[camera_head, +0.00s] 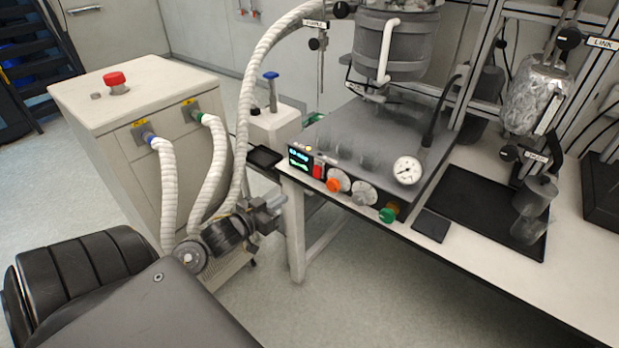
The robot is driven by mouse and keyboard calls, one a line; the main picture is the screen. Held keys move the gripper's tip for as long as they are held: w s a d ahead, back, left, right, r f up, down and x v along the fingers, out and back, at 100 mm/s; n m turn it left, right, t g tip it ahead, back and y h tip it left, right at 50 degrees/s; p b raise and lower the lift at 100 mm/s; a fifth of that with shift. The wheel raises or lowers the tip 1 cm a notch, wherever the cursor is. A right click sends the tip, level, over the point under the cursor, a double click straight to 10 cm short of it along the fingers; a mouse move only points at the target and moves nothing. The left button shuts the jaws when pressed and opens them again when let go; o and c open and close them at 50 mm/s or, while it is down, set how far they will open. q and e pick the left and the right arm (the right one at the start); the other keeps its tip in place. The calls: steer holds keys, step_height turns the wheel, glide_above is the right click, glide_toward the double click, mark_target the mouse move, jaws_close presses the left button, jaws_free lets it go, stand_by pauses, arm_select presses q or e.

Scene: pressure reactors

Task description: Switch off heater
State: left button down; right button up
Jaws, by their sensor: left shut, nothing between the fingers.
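The heater unit is a flat grey box (375,140) on the white bench, with a round reactor vessel (395,45) above it. Its front has a lit display (298,158), a red switch (318,171), an orange knob (338,181), a grey knob (363,193), a green knob (389,213) and a dial gauge (407,170). I cannot tell the switch's position. My left gripper (275,209) is shut and empty, in front of and below the bench's left corner. It is apart from the red switch and to its lower left. My right gripper is not in view.
A white cabinet (130,110) with a red button (115,82) and ribbed white hoses (217,165) stands left. A black tray (490,208) with grey cylinders lies on the bench (570,275) at right. Floor (330,305) in front of the bench is clear.

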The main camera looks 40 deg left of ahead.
mark_target(316, 176)
arm_select(q)
steer(key=shift+r, duration=0.4)
steer(key=w, duration=0.4)
steer(key=w+f+p, duration=0.1)
steer(key=w, duration=0.4)
steer(key=w+f+p, duration=0.1)
steer(key=w, duration=0.3)
steer(key=shift+w+a+f, duration=0.1)
steer(key=shift+w+f, duration=0.05)
steer(key=shift+w, duration=0.25)
